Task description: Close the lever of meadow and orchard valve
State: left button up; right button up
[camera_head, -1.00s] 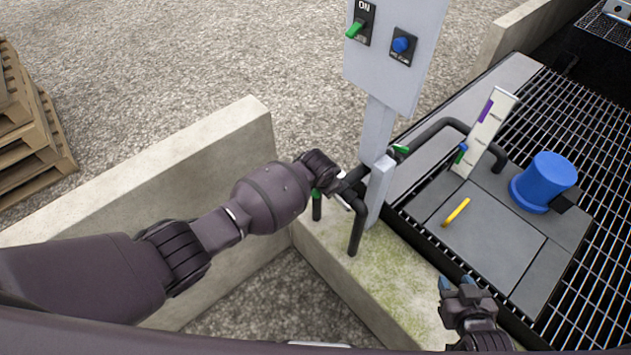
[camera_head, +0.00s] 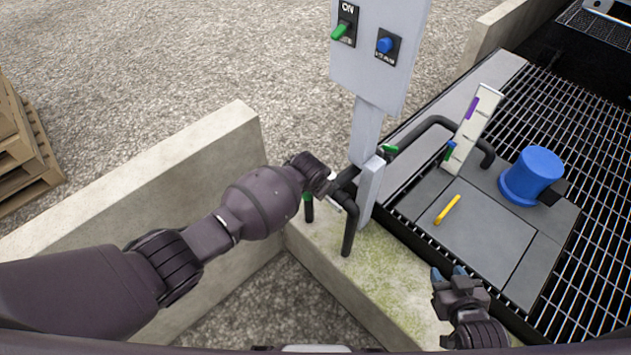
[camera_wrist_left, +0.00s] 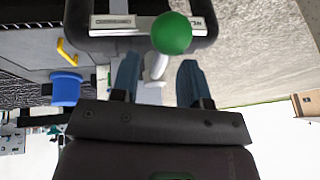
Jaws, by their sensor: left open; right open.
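A dark pipe manifold (camera_head: 349,232) stands on the mossy concrete ledge by the grey post. One green handle (camera_head: 308,198) shows at its left pipe and another green handle (camera_head: 390,149) right of the post. My left gripper (camera_head: 334,186) is at the manifold, its fingers mostly hidden by the wrist. In the left wrist view, a round green knob (camera_wrist_left: 171,33) on a pale stem lies in line with the gap between the open left fingers (camera_wrist_left: 157,80), at their tips. White label plates flank it; I cannot read which valve they name. My right gripper (camera_head: 449,274) is open and empty above the ledge.
A grey control box (camera_head: 378,60) with a green switch and a blue knob tops the post. Right of it are grey slabs with a blue cylinder (camera_head: 532,176), a yellow handle (camera_head: 447,209) and a white gauge board (camera_head: 472,128). A concrete wall (camera_head: 150,180) stands left.

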pick_arm(q)
jog(key=p+v, duration=0.2)
jog(key=v, duration=0.8)
jog(key=shift+s+r, duration=0.15)
jog(key=shift+r, duration=0.1)
dwell(0.3)
